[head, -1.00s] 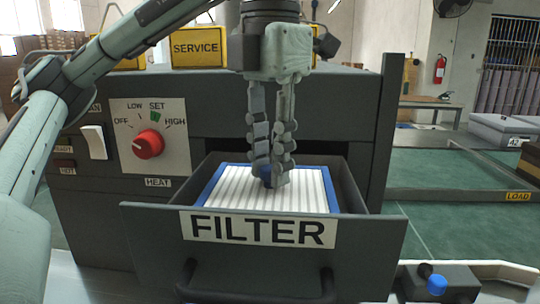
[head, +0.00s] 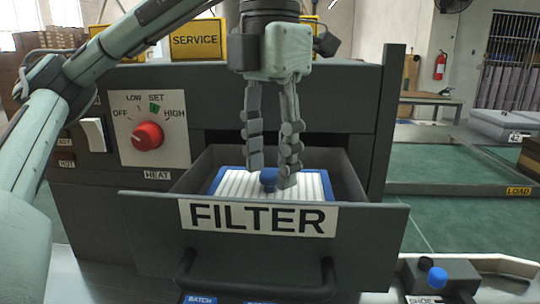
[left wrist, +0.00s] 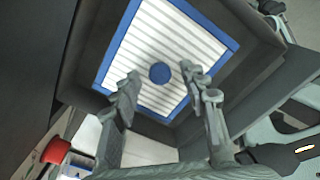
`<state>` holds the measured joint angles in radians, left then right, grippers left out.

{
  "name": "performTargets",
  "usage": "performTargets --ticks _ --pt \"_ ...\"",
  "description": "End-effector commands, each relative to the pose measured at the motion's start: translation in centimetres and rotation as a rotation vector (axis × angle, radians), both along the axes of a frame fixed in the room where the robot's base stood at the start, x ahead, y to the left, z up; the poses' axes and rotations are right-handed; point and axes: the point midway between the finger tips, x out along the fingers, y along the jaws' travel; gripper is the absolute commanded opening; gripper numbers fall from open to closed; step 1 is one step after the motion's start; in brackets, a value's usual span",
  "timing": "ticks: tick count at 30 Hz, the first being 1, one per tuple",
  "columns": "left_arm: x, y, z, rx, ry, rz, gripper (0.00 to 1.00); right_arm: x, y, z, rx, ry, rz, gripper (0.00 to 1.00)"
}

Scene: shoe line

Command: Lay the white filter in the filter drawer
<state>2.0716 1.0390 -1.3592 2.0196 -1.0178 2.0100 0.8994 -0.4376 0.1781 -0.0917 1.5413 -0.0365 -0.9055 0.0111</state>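The white filter (head: 235,184) has a pleated face, a blue frame and a round blue knob (head: 269,180) in its middle. It lies inside the open filter drawer (head: 150,218), and in the left wrist view the filter (left wrist: 150,42) sits within the drawer walls. My left gripper (head: 272,178) points down over the filter with its fingers apart, one on each side of the knob. In the left wrist view the fingers (left wrist: 160,82) are spread and the knob (left wrist: 160,73) is clear of both. My right gripper is not in view.
The drawer front has a handle (head: 255,290) and a FILTER label. The dark machine panel carries a red HEAT dial (head: 148,136) and a white switch (head: 93,135). A small box with a blue button (head: 437,277) stands at the lower right.

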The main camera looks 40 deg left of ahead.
Motion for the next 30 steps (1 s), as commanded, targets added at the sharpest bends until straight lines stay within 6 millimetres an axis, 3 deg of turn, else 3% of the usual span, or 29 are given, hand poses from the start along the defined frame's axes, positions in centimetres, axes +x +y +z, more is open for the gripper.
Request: performTargets --ticks 9,14,30 --pt "0.0 0.0 0.1 0.0 0.0 0.0 0.47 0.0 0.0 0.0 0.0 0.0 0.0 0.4" --pt "0.0 0.0 1.2 0.001 -0.003 0.001 0.47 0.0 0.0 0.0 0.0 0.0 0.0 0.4" --pt "0.0 0.0 9.8 0.001 -0.005 0.002 0.47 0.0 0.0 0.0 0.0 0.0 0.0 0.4"
